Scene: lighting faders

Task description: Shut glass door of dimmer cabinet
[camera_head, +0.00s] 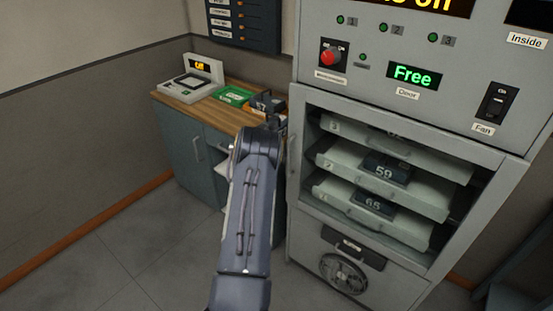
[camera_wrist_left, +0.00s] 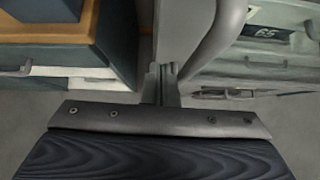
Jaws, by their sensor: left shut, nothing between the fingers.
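The grey dimmer cabinet (camera_head: 410,135) stands at the right in the head view. Its framed front (camera_head: 440,145) shows several pale trays inside, numbered 59 and 65. The glass itself is hard to see, and I cannot tell whether the door sits flush or slightly ajar. A slim handle (camera_head: 293,150) runs along the frame's left edge. My left gripper (camera_head: 270,110) is left of that edge, in front of the wooden counter. In the wrist view its fingers (camera_wrist_left: 161,84) are shut and empty, close to a curved grey bar (camera_wrist_left: 222,40). My right gripper is out of view.
A wooden-topped counter (camera_head: 170,91) with a small device (camera_head: 190,82) and a green item (camera_head: 233,96) stands left of the cabinet. A green "Free" display (camera_head: 414,75) is labelled Door. The floor (camera_head: 130,245) at left is clear.

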